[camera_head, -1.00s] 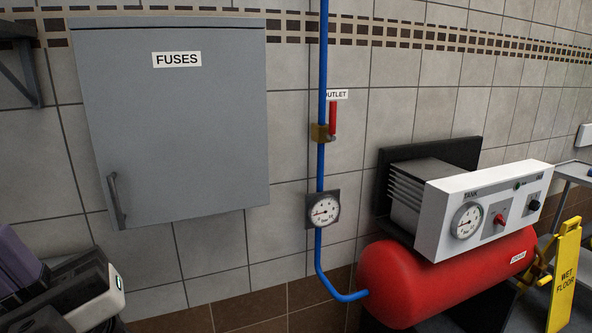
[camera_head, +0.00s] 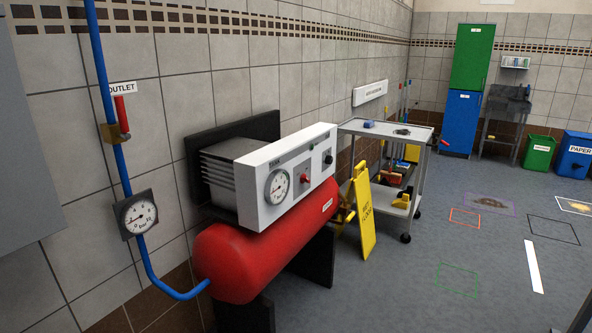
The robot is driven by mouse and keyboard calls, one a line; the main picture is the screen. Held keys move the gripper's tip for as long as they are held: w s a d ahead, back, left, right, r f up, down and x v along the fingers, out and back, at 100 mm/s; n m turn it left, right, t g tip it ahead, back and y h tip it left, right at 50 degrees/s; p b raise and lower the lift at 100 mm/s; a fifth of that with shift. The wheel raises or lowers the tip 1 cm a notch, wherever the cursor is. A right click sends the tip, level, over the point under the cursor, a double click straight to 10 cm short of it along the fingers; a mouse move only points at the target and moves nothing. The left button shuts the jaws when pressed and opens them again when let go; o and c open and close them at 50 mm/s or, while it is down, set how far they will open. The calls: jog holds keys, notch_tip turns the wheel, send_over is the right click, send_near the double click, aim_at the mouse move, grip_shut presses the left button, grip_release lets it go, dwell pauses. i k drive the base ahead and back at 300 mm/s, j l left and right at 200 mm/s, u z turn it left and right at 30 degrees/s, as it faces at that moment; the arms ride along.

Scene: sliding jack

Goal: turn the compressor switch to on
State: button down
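The compressor is a red horizontal tank (camera_head: 262,240) with a white control panel (camera_head: 255,203) on top, left of the picture's middle. The panel carries a round tank gauge (camera_head: 277,187), a red knob (camera_head: 304,178) and a black knob (camera_head: 328,158). Which knob is the switch, and its setting, are too small to read. A blue pipe (camera_head: 98,65) runs from the tank up the wall, past a second gauge (camera_head: 137,214) and a red-handled outlet valve (camera_head: 121,113). My gripper is not in view.
A yellow wet floor sign (camera_head: 362,212) stands right of the compressor, before a grey trolley (camera_head: 385,131). Green and blue cabinets (camera_head: 473,55), a sink (camera_head: 507,102) and bins (camera_head: 538,152) stand at the back. The floor at right is mostly clear, with marked outlines.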

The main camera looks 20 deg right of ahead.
aim_at(303, 179)
jog(key=i+l, duration=0.2)
jog(key=l, duration=0.25)
jog(key=i+l, duration=0.2)
jog(key=l, duration=0.3)
jog(key=i+l, duration=0.2)
jog(key=l, duration=0.25)
jog(key=i+l+u, duration=0.1)
jog(key=i+l, duration=0.15)
jog(key=l, duration=0.25)
jog(key=i+l, duration=0.15)
jog(key=l, duration=0.3)
jog(key=i+l, duration=0.2)
jog(key=l, duration=0.3)
jog(key=i+l, duration=0.2)
jog(key=l, duration=0.3)
jog(key=i+l+u, duration=0.1)
jog(key=l, duration=0.4)
jog(key=i+j, duration=0.05)
jog(key=i, duration=0.05)
